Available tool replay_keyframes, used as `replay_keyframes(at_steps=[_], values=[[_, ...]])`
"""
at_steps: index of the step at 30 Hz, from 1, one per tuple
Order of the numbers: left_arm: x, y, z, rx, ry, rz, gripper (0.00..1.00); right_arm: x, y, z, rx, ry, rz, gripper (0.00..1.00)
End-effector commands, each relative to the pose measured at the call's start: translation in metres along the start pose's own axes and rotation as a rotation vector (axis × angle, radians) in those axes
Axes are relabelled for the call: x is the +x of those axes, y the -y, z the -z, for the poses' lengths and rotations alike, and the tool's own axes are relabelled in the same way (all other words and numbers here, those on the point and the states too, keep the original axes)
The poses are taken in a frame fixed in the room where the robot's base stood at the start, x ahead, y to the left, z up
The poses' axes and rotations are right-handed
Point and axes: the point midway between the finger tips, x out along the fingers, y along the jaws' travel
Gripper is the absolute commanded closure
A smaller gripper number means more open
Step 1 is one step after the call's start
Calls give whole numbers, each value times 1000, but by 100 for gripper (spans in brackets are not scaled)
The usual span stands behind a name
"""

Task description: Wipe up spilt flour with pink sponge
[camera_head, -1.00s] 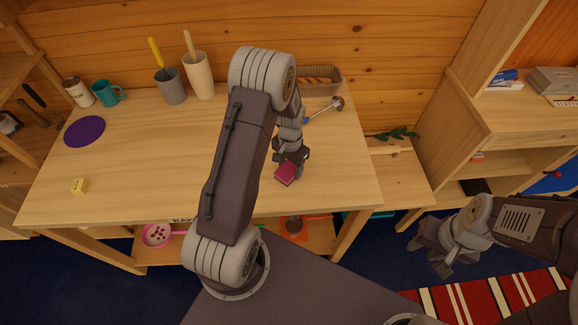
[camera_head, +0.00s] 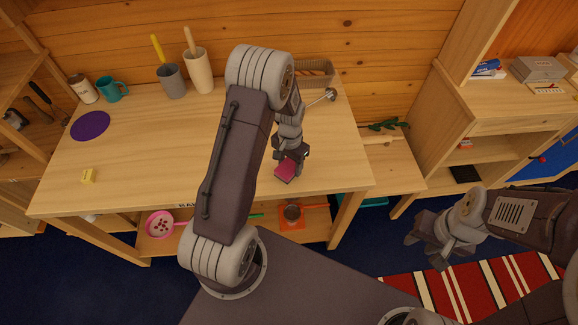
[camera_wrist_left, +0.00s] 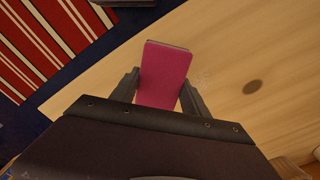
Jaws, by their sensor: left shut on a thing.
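The pink sponge (camera_head: 286,171) is held in my left gripper (camera_head: 290,158), over the right part of the wooden table (camera_head: 130,160). In the left wrist view the sponge (camera_wrist_left: 165,72) sticks out flat between the two fingers, over the tabletop. I cannot tell whether it touches the wood. Faint pale specks (camera_wrist_left: 203,80), possibly flour, show just right of the sponge in that view. In the head view my left arm covers the middle of the table, and no flour can be made out. My right gripper (camera_head: 425,245) is open and empty, off the table over the floor.
A ladle (camera_head: 322,99) and a basket (camera_head: 318,72) lie at the back right. A shelf unit (camera_head: 500,125) stands right.

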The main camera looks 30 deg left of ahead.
Motion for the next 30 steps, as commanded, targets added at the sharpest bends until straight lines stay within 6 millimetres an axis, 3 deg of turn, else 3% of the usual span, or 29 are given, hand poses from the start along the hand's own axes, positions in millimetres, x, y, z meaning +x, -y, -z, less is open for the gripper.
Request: replay_keyframes(at_steps=[1, 15, 30], values=[[-9, 0, 1, 0, -1, 0, 91, -8, 0, 1, 0, 0, 0, 64], [-49, -4, 5, -1, -1, 0, 91, -43, 1, 4, 0, 0, 0, 64], [-51, -4, 6, -1, -1, 1, 91, -43, 1, 4, 0, 0, 0, 64]])
